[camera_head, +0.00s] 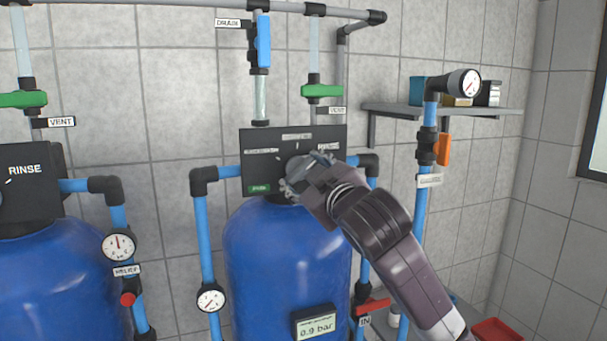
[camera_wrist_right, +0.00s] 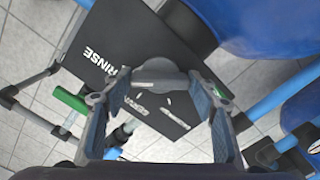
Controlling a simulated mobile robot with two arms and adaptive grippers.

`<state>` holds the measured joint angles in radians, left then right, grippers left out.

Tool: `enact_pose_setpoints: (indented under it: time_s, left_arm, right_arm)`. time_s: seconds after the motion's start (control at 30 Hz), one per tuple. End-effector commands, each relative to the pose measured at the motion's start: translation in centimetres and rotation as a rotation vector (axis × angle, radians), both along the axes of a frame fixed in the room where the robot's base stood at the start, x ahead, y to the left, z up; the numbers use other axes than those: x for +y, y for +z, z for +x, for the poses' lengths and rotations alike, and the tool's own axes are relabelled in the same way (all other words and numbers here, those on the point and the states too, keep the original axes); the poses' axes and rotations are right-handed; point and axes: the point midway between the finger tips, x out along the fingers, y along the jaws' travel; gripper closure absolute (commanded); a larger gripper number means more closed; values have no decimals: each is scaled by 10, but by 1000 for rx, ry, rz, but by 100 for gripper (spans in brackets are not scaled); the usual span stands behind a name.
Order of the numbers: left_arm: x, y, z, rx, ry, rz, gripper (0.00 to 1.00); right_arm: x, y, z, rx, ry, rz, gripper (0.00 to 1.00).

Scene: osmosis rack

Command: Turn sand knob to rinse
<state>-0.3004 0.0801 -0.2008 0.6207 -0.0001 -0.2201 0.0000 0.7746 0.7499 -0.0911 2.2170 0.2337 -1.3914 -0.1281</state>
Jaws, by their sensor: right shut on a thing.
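A dark control panel (camera_head: 262,141) with small labels sits above the large blue tank (camera_head: 280,240) in the middle of the head view. My right gripper (camera_head: 303,172) reaches up from the lower right and is shut on the round grey knob (camera_head: 294,165) at the panel's front. The right wrist view shows the grey knob (camera_wrist_right: 158,68) between the two fingers of my right gripper (camera_wrist_right: 160,85). The word RINSE shows on the panel (camera_wrist_right: 130,40) there. The knob's pointer is mostly hidden by the fingers. My left gripper is not in view.
A second blue tank (camera_head: 50,280) with a panel (camera_head: 22,190) reading RINSE stands at left. Blue pipes, gauges (camera_head: 118,246) and a red valve (camera_head: 373,306) surround the tanks. A shelf (camera_head: 390,110) holds boxes at right.

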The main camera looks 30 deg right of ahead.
Motion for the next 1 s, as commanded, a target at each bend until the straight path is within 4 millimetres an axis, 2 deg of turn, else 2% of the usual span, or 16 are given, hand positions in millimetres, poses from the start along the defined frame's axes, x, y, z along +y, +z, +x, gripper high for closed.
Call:
enact_pose_setpoints:
  time_s: [0.4, 0.9, 0.93, 1.0]
  left_arm:
    - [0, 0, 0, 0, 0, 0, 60]
    - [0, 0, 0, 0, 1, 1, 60]
    - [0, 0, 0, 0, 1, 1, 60]
    - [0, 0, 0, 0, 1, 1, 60]
  right_arm:
    - [0, -1, 0, -35, 0, 158, 71]
    - [0, -1, 0, -39, 0, 175, 71]
    - [0, -1, 0, -39, 0, 175, 45]
    - [0, -1, 0, -39, 0, 175, 37]
